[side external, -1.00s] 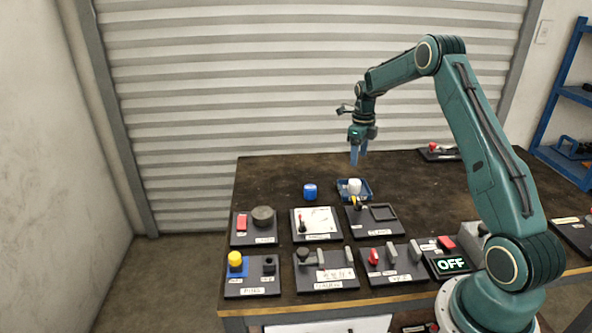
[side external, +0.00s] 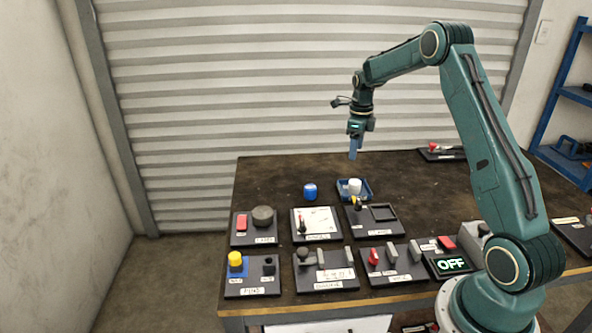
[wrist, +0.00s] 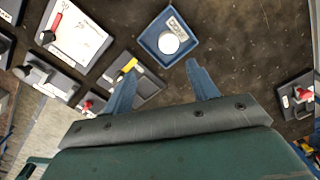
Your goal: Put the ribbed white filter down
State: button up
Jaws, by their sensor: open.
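The white filter (side external: 354,185) stands in a small blue tray (side external: 368,196) on the dark table; its ribs are too small to make out. In the wrist view the filter (wrist: 168,43) shows as a round white top inside the square blue tray (wrist: 150,40), apart from the walls on most sides. My gripper (side external: 354,152) is in the air above the tray, pointing down. In the wrist view its two blue fingers (wrist: 160,80) are spread wide with nothing between them, and the tray lies beyond their tips.
Several dark panels with knobs and levers fill the table's front, including one with a yellow-topped piece (side external: 235,258) and an OFF display (side external: 452,264). The table (side external: 270,172) is bare at the back left.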

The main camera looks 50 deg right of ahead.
jog(key=s+a+r+n+t, duration=0.1)
jog(key=s+a+r+n, duration=0.3)
jog(key=a+r+n, duration=0.45)
jog(key=s+a+r+n+t, duration=0.1)
jog(key=s+a+r+n, duration=0.3)
jog(key=a+r+n, duration=0.45)
jog(key=s+a+n+t, duration=0.1)
jog(key=s+a+n, duration=0.6)
jog(key=s, duration=0.3)
jog(key=s+a+n+t, duration=0.2)
jog(key=s+a+n, duration=0.5)
jog(key=s+n, duration=0.2)
jog(key=shift+s+r, duration=0.25)
jog(key=shift+s, duration=0.3)
jog(key=shift+a, duration=0.1)
